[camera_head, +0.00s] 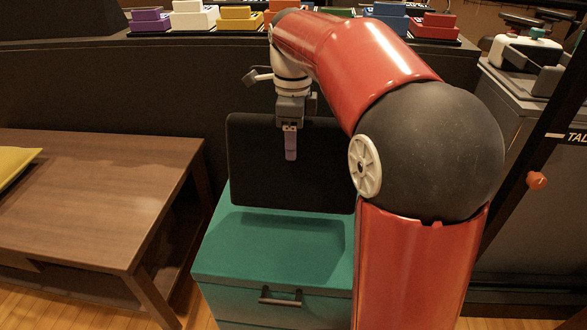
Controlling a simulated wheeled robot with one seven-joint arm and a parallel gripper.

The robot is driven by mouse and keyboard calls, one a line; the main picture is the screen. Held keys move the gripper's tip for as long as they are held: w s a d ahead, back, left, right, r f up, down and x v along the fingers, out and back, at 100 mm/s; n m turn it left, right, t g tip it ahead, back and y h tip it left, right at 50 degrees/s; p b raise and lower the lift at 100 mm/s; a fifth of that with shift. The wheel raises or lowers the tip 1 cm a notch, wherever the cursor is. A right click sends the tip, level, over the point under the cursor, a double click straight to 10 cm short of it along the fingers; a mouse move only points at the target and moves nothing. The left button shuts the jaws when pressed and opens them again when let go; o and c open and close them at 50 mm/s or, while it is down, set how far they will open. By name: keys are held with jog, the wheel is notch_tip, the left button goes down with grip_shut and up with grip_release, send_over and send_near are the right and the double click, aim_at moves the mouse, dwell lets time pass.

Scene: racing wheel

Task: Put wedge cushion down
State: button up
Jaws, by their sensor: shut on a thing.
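The wedge cushion appears as a dark, flat, rounded panel (268,180) in the head view. It is upright just over the back of the teal cabinet's top (225,262). My gripper (290,150) points down in front of the cushion's upper part and is shut on it. A shadow lies on the cabinet top below the cushion. I cannot tell whether the cushion's lower edge touches the top. Part of its right side is hidden behind my red arm.
A brown wooden table (95,195) stands at the left with a yellow item (14,162) on it. Behind is a dark counter with several colored boxes (240,17). A grey cabinet (525,130) stands at the right. The front of the teal top is clear.

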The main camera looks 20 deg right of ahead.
notch_tip(320, 180, down, 6)
jog(key=shift+f+b, duration=0.2)
jog(key=shift+b, duration=0.5)
jog(key=o, duration=1.6)
